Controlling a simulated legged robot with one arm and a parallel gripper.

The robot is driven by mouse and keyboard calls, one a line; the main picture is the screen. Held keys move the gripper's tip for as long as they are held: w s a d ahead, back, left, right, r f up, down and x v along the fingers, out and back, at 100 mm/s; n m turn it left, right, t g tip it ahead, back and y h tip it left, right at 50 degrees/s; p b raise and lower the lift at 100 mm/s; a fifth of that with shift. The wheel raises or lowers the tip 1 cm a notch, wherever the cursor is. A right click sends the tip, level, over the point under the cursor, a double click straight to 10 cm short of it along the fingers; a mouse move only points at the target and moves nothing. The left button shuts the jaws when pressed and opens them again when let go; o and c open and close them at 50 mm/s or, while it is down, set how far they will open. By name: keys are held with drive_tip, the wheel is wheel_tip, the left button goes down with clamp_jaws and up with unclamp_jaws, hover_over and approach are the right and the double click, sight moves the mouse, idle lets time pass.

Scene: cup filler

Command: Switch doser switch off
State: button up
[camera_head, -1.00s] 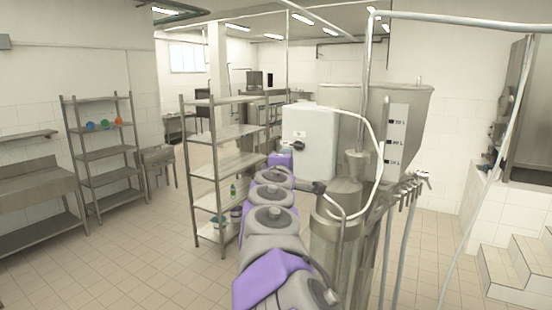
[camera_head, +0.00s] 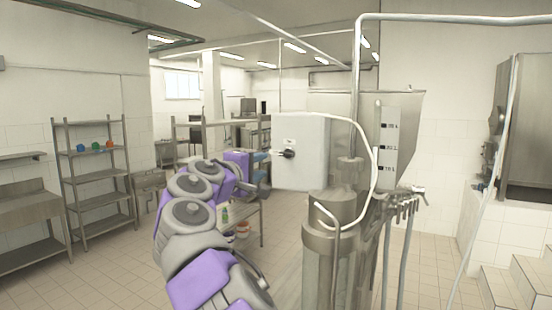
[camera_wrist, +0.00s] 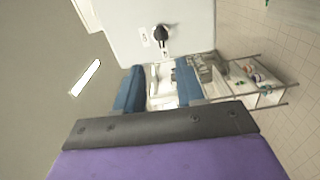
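The doser switch is a black rotary knob (camera_head: 288,153) on the front face of a white box (camera_head: 303,180) beside the steel doser. In the wrist view the same knob (camera_wrist: 162,33) shows near the top, on the pale box face, with small labels near it. My gripper (camera_head: 262,170) is left of the box in the head view, apart from the knob. In the wrist view its two blue fingers (camera_wrist: 157,85) are spread with a gap between them and nothing held. The knob lies beyond the fingertips. Its exact setting is too small to read.
The steel doser with a level scale (camera_head: 388,140) and a white hose (camera_head: 373,150) stands right of the box. A metal shelf rack (camera_head: 262,215) stands behind my arm. Another rack (camera_head: 95,178) with coloured balls is at the left. Open tiled floor lies between.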

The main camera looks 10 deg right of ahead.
sight(283, 156)
drive_tip(key=p+x, duration=0.1)
drive_tip(key=x, duration=0.3)
drive_tip(key=p+x, duration=0.2)
drive_tip(key=x, duration=0.2)
drive_tip(key=p+x, duration=0.1)
drive_tip(key=x, duration=0.3)
drive_tip(key=shift+w+a+p, duration=0.15)
drive_tip(key=shift+w+p, duration=0.2)
drive_tip(key=shift+w, duration=0.25)
drive_tip(key=shift+w+d+p, duration=0.2)
drive_tip(key=shift+w+p, duration=0.35)
drive_tip(key=shift+w, duration=0.15)
drive_tip(key=shift+w+d+f, duration=0.1)
drive_tip(key=shift+w+d, duration=0.35)
drive_tip(key=shift+d, duration=0.25)
drive_tip(key=shift+c, duration=0.4)
drive_tip(key=shift+a, duration=0.2)
clamp_jaws()
